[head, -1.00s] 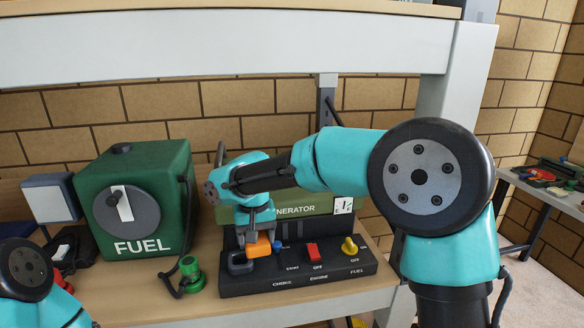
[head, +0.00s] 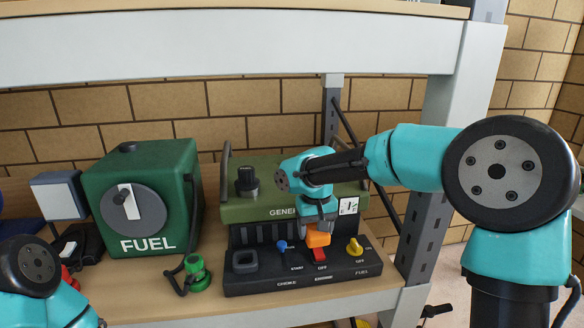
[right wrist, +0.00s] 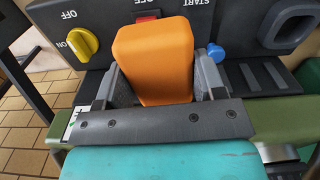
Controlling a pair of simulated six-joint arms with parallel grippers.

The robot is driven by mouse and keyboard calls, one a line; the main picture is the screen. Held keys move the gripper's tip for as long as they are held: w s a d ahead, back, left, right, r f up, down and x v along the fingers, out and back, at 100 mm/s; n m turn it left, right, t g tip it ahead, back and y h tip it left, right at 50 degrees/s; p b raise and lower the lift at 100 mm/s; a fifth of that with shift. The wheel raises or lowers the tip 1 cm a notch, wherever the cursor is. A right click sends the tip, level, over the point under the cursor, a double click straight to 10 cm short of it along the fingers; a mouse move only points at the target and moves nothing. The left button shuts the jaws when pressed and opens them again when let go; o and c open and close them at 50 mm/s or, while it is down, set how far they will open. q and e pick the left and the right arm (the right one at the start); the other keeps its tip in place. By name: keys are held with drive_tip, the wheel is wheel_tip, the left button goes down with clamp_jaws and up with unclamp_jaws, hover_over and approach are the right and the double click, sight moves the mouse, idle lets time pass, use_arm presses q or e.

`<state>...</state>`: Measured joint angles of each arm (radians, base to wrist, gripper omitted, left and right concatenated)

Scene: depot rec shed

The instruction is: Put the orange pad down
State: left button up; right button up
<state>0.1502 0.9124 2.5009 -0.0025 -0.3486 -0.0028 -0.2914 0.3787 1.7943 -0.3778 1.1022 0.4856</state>
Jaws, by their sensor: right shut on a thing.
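The orange pad (head: 318,239) is a block held between the fingers of my right gripper (head: 319,227). It is over the black control panel (head: 300,273) of the green generator, just above the red switch (head: 320,252). In the right wrist view the pad (right wrist: 157,60) fills the space between the two grey fingers and partly hides the red switch (right wrist: 148,18). I cannot tell whether the pad touches the switch. Part of my left arm shows at the lower left, but its gripper is out of view.
The panel also has a square black socket (head: 244,261), a blue lever (head: 282,246) and a yellow knob (head: 355,246). A green fuel can (head: 172,165) stands to the left, with a green cap (head: 196,273) in front of it. The bench's front strip is mostly clear.

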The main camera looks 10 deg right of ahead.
drive_tip(key=a, duration=1.4)
